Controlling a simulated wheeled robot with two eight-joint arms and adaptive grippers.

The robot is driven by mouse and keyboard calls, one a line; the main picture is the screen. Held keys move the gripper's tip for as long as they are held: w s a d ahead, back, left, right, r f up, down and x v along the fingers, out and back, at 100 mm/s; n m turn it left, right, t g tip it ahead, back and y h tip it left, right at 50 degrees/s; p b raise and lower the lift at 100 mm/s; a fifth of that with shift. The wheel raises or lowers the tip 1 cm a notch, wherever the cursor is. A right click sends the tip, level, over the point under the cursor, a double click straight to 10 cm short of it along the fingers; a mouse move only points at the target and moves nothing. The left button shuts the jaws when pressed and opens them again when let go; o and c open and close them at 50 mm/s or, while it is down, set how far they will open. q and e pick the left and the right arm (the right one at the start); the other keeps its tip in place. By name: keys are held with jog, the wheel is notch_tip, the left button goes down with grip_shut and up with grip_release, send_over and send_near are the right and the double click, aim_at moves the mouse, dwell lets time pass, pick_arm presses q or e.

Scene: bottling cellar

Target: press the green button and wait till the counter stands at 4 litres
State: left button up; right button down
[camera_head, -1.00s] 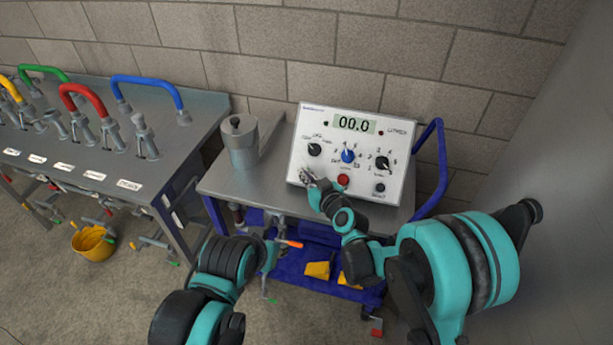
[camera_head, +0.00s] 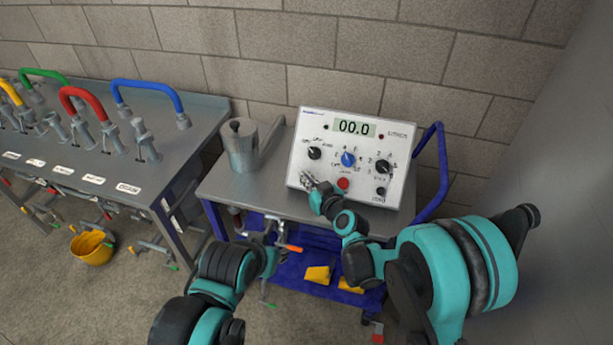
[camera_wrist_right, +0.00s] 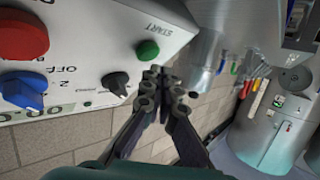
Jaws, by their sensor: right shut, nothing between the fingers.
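The white control box (camera_head: 352,203) stands on the steel cart, and its display (camera_head: 354,127) reads 00.0. The green button (camera_wrist_right: 147,50) shows in the right wrist view beside the word START; in the head view my right gripper hides it. My right gripper (camera_head: 307,181) is shut and empty at the lower left of the panel. In the wrist view its fingertips (camera_wrist_right: 165,88) appear close below the button, with the button uncovered; I cannot tell contact. My left gripper (camera_head: 277,235) is low at the cart's front edge, and its opening is unclear.
A red button (camera_head: 343,183), a blue knob (camera_head: 348,159) and black knobs share the panel. A metal jug (camera_head: 240,147) stands left of the box. A bench (camera_head: 199,121) with coloured handles is at the left. A yellow bucket (camera_head: 92,250) is on the floor.

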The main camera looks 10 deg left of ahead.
jog(key=shift+w+f, duration=0.1)
dwell(0.6)
jog(key=shift+w+f+b, duration=0.15)
jog(key=shift+w+b, duration=0.1)
jog(key=shift+b, duration=0.1)
jog(key=shift+w+f+b, duration=0.3)
jog(key=shift+w+f, duration=0.05)
dwell(0.8)
jog(key=shift+s+r+p, duration=0.35)
jog(key=shift+s+r, duration=0.25)
jog(key=shift+s, duration=0.1)
jog(key=s+r+p, duration=0.1)
jog(key=s, duration=0.1)
jog(key=s+r+p, duration=0.1)
jog(key=r, duration=0.1)
jog(key=shift+s+a+r, duration=0.1)
jog(key=shift+s+r, duration=0.1)
jog(key=shift+s, duration=0.15)
dwell(0.3)
dwell(0.7)
